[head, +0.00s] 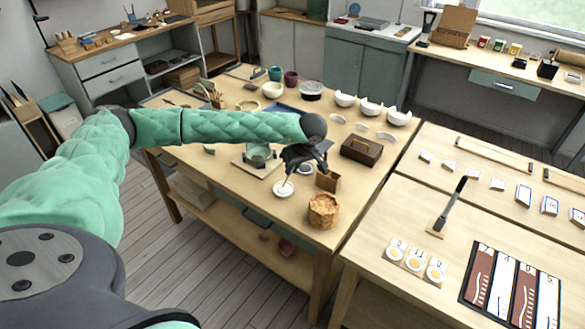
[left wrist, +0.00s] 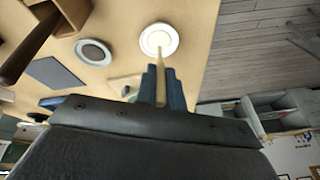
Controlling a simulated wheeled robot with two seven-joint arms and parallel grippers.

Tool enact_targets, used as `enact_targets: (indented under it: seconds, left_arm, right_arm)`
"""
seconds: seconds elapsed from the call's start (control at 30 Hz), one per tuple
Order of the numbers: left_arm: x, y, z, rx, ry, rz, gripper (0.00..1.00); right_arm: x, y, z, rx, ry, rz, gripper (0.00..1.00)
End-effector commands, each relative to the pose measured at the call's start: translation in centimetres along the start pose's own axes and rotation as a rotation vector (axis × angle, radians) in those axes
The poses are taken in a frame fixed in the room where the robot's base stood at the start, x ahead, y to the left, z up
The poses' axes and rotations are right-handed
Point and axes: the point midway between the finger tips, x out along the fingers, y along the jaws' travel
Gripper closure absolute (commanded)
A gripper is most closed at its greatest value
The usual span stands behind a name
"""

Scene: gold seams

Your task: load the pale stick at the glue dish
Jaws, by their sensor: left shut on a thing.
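The glue dish (head: 284,190) is a small round white dish near the front edge of the wooden table. It also shows in the left wrist view (left wrist: 173,39), beyond my fingertips. My left gripper (head: 292,174) is above the dish and shut on the pale stick (head: 288,181). In the left wrist view the stick (left wrist: 161,80) stands out between the two blue fingers (left wrist: 162,84), and its far end overlaps the dish. I cannot tell whether the tip touches the glue. My right gripper is not in view.
A small brown box (head: 328,181) and a woven basket (head: 322,211) stand right of the dish. A dark wooden box (head: 361,151) is farther right. Several white bowls line the back. Bare tabletop lies left of the dish.

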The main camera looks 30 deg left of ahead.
Motion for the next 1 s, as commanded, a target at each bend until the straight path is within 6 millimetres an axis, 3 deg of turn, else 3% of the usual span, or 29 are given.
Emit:
enact_targets:
  seconds: [1.0]
  left_arm:
    - [0.83, 0.12, 0.29, 0.0, 0.0, 0.0, 1.0]
  right_arm:
    - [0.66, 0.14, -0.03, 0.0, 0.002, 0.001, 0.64]
